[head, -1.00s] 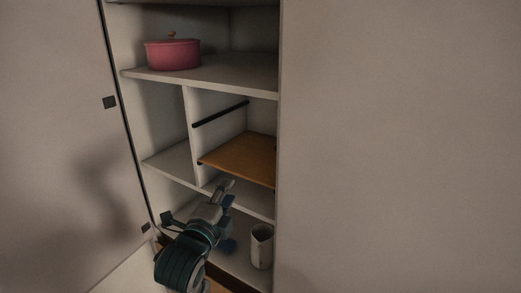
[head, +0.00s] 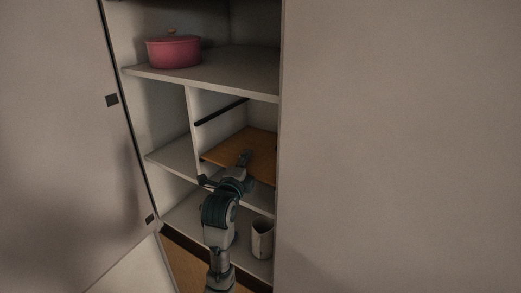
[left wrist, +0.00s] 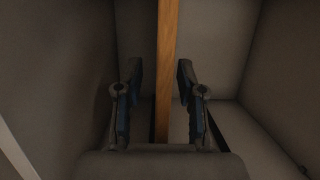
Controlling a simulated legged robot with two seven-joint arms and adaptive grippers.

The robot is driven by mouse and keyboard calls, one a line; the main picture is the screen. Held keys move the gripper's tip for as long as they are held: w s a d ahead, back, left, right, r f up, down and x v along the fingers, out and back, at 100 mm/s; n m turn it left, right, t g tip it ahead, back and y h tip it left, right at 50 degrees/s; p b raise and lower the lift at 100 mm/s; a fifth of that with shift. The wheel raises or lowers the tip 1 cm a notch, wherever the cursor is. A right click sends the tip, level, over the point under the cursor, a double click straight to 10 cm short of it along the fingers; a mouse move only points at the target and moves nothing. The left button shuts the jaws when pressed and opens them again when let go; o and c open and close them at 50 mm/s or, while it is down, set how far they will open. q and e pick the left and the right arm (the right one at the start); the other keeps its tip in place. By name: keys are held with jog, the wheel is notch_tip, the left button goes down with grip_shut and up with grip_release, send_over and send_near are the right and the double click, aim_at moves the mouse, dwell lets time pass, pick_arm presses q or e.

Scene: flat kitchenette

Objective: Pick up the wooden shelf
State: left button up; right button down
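The wooden shelf (head: 247,151) is a flat brown board lying level in the right-hand middle compartment of the cabinet. In the left wrist view its edge (left wrist: 166,50) shows as a narrow vertical strip between my fingers. My left gripper (head: 243,162) is at the front edge of the shelf. In the left wrist view the gripper (left wrist: 157,85) is open, one finger on each side of the board, with gaps between fingers and wood. My right gripper is in neither view.
A pink pot (head: 174,52) stands on the upper white shelf (head: 225,73). A white cup or pitcher (head: 262,239) stands in the lower compartment. A dark rail (head: 222,112) runs along the divider. The cabinet door (head: 65,140) stands open at the left.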

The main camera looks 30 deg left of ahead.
pick_arm(q)
jog(key=shift+w+a, duration=0.1)
jog(key=shift+w, duration=0.2)
jog(key=shift+a, duration=0.15)
jog(key=shift+s, duration=0.1)
jog(key=c, duration=0.7)
grip_shut()
